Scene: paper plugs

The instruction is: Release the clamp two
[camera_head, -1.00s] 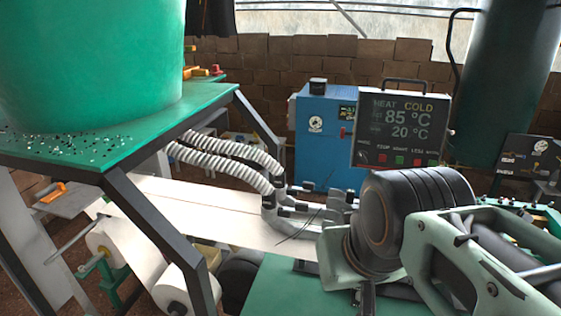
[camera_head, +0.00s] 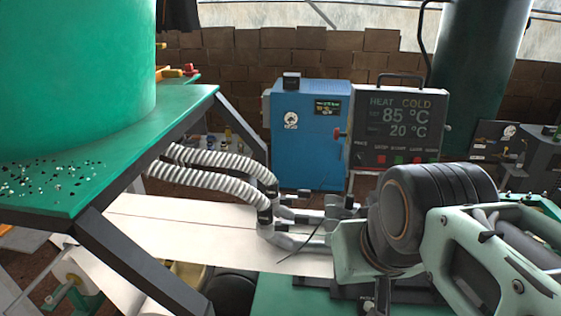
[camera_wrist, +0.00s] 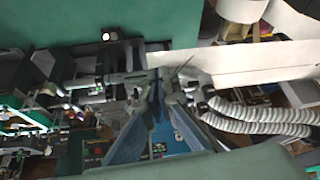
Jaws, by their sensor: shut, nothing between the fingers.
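Two ribbed white hoses (camera_head: 215,160) run to dark and grey clamp-like fittings (camera_head: 266,212) above a pale strip (camera_head: 180,232) in the head view. I cannot tell which fitting is clamp two. In the wrist view the hoses (camera_wrist: 260,119) come in from the right and the fittings (camera_wrist: 187,90) lie near the middle. My gripper (camera_wrist: 158,93) shows in the wrist view as two bluish fingers meeting at the tips. It is shut with nothing held, close to the fittings in the picture; contact cannot be told. In the head view I cannot make out the gripper's fingers.
A green hopper (camera_head: 75,70) on a dark-framed stand (camera_head: 150,262) fills the left. A blue cabinet (camera_head: 305,150) and a display panel (camera_head: 399,126) reading 85 and 20 °C stand behind the fittings. A dark green tank (camera_head: 475,75) stands at the back right.

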